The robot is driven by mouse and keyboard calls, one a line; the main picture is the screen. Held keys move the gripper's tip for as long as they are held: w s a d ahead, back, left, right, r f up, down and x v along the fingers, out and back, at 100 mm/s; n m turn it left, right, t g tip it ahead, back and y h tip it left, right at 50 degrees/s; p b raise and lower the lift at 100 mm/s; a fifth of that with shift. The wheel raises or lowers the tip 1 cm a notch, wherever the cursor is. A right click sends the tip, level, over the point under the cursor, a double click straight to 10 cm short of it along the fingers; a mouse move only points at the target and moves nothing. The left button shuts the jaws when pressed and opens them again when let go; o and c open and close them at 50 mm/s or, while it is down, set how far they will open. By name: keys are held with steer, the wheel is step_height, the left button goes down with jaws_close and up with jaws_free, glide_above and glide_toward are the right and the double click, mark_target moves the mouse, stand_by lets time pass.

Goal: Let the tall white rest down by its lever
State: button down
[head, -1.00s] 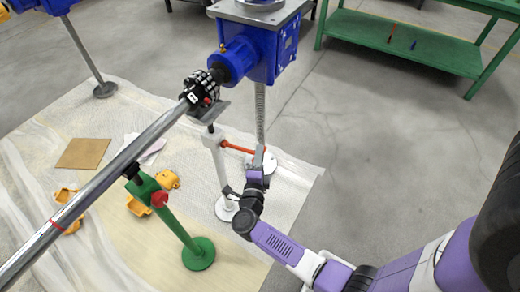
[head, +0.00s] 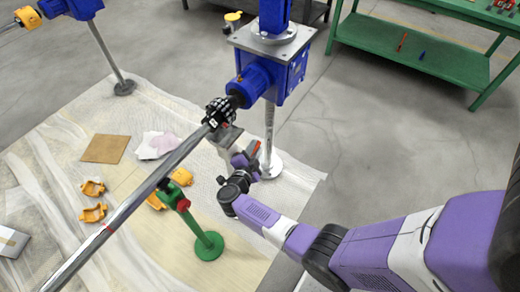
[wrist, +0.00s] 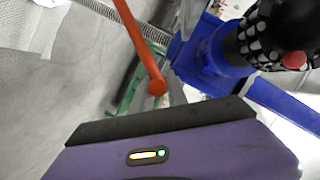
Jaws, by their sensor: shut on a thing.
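The tall white rest (head: 222,145) stands under the right end of the long steel shaft (head: 150,184), close to the black coupling. Its dark head shows below the shaft; I cannot tell whether they touch. Its lower post and foot are hidden behind my wrist. Its orange-red lever (head: 256,148) sticks up beside my gripper (head: 244,163). In the wrist view the lever (wrist: 140,45) runs down to a rounded end just beyond the dark edge of my purple gripper. My gripper is shut at the lever; the contact itself is hidden.
A blue gearbox (head: 285,75) on a grey column stands just behind. A green rest (head: 195,223) supports the shaft further left. Orange clamp pieces (head: 92,188) and a brown board (head: 106,149) lie on the sheet. A green bench (head: 410,55) is at the back right; the right floor is clear.

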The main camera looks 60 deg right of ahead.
steer(key=shift+w+a+r+p, duration=0.1)
steer(key=shift+w+r, duration=0.2)
steer(key=shift+w, duration=0.2)
steer(key=shift+w+d+r+p, duration=0.1)
steer(key=shift+w+r, duration=0.25)
steer(key=shift+w, duration=0.2)
steer(key=shift+w+a+r+p, duration=0.1)
steer(key=shift+w+r, duration=0.2)
steer(key=shift+w, duration=0.2)
steer(key=c, duration=1.3)
jaws_free()
steer(key=shift+s+f, duration=0.15)
steer(key=v, duration=0.7)
steer(key=shift+s+a, duration=0.15)
steer(key=shift+a, duration=0.2)
steer(key=shift+s, duration=0.1)
